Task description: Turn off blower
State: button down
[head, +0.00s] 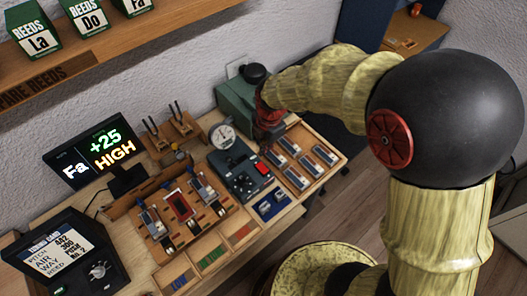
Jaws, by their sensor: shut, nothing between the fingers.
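A dark control box (238,181) with knobs and a red rocker-like switch (263,168) sits on the bench, with a round white gauge (222,137) at its back. A green box (234,108) stands behind it near the wall. I cannot tell for sure which of these is the blower; no label is readable. My gripper (268,148) is small and dark in the head view, pointing down near the right side of the control box, above and behind the red switch. It is shut and empty. Whether its tips touch anything is unclear.
A wooden tray (338,160) with metal reed parts lies right of the gripper. A holder with reeds (215,222) is at front. A lit display reading "Fa +25 HIGH" (98,150) and an open case (52,258) stand left. A shelf (120,47) with green boxes hangs above.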

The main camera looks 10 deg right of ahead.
aim_at(261, 167)
jog(key=f, duration=0.7)
jog(key=w+a+f+b, duration=0.1)
jog(key=f, duration=0.3)
jog(key=shift+f, duration=0.3)
jog(key=shift+w+f, duration=0.15)
jog(key=shift+f, duration=0.2)
jog(key=shift+w+a+f+b, duration=0.1)
jog(key=shift+a+f+b, duration=0.05)
jog(key=shift+f+b, duration=0.4)
jog(key=shift+r, duration=0.15)
